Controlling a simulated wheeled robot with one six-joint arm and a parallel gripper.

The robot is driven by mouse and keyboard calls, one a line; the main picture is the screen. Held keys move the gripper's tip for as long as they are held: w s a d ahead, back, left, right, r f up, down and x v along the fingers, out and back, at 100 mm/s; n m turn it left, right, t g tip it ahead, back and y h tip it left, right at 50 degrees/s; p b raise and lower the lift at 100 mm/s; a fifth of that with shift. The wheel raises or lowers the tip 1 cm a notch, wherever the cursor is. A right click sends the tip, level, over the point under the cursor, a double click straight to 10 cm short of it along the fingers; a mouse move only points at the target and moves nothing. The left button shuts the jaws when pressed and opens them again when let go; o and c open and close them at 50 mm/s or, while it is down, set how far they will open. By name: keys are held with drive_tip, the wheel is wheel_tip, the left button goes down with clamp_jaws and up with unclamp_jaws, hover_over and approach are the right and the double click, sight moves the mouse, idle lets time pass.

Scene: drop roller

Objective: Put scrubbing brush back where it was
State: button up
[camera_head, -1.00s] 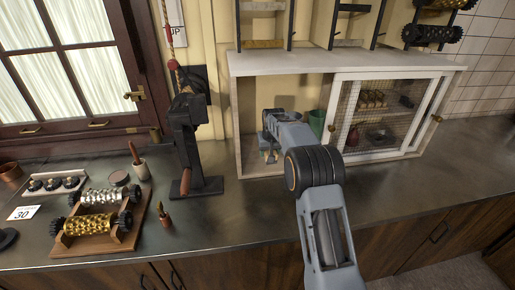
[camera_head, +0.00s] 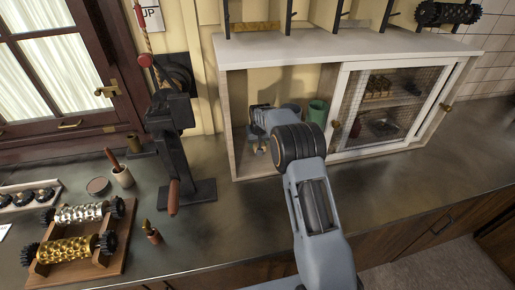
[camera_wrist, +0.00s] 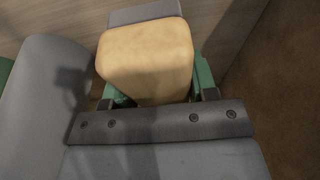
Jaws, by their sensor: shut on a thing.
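The scrubbing brush shows in the wrist view as a tan, rounded block (camera_wrist: 147,52) between the green-padded fingers of my gripper (camera_wrist: 150,92). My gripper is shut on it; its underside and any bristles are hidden. In the head view my gripper (camera_head: 257,142) is inside the open left compartment of the white cabinet (camera_head: 240,160), low and near the compartment's left side. The brush cannot be made out clearly there. I cannot tell whether it touches the cabinet floor.
A green cup (camera_head: 317,112) stands to the right of my gripper in the compartment. A mesh door (camera_head: 385,105) covers the cabinet's right half. A black lever press (camera_head: 172,140) stands left of the cabinet. Rollers on a wooden rack (camera_head: 75,245) lie front left. The counter before the cabinet is clear.

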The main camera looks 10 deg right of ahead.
drive_tip(key=shift+f+p, duration=0.35)
drive_tip(key=shift+f, duration=1.4)
drive_tip(key=shift+f, duration=0.2)
drive_tip(key=o, duration=1)
drive_tip(key=shift+c, duration=0.2)
